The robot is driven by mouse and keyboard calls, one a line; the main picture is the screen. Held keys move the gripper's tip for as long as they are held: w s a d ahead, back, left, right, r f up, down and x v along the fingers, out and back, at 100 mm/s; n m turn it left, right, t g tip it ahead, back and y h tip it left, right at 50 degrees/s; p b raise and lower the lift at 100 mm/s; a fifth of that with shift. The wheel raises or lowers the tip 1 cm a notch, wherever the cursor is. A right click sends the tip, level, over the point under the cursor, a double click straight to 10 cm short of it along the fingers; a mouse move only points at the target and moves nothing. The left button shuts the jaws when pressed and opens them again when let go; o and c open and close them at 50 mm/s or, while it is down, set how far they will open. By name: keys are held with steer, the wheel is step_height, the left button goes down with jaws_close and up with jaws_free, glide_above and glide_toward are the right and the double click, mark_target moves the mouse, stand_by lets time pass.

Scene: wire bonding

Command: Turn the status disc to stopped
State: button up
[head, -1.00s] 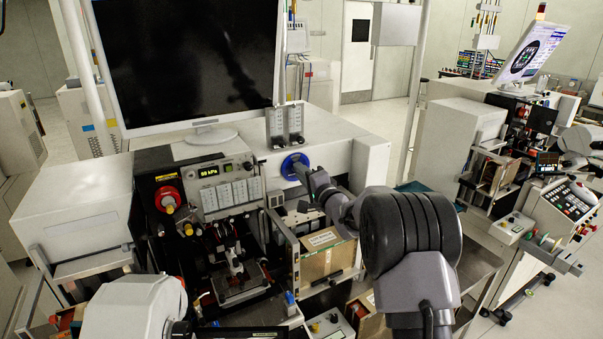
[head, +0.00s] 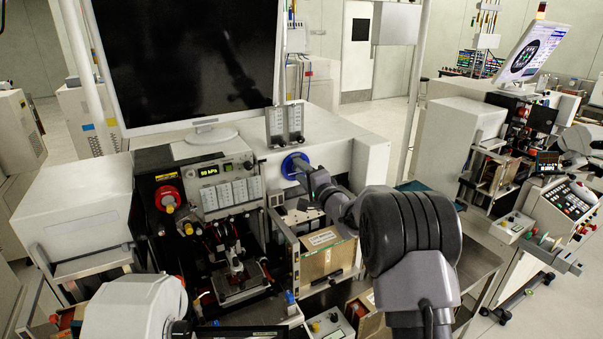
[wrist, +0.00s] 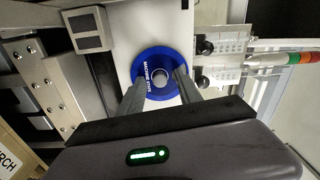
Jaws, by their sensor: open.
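I cannot tell whether the fingertips touch the disc. In the head view my gripper (head: 306,170) is at the disc's lower right, and my arm comes in from the right.
A large dark monitor (head: 187,60) stands behind on the white machine top. A pressure display panel (head: 222,180) and red knob (head: 168,199) are at the left. A cardboard box (head: 325,255) sits below the disc.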

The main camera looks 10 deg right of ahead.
steer(key=shift+s, duration=0.1)
steer(key=v, duration=1.7)
steer(key=shift+s, duration=0.15)
steer(key=shift+d+r, duration=0.1)
steer(key=shift+d, duration=0.05)
steer(key=s+n+g+h+b, duration=0.3)
steer(key=s+g+h+b, duration=0.3)
steer(key=s, duration=0.9)
steer(key=s+a+f+n+g+y+b, duration=0.1)
steer(key=s+a+f, duration=0.3)
steer(key=s, duration=0.7)
steer(key=s+a+f+n+g+y+b, duration=0.1)
steer(key=s+a+f+n+g, duration=0.3)
steer(key=s, duration=0.6)
steer(key=shift+s+a+g, duration=0.3)
steer(key=shift+s+a, duration=0.1)
steer(key=shift+a, duration=0.35)
steer(key=shift+f, duration=0.15)
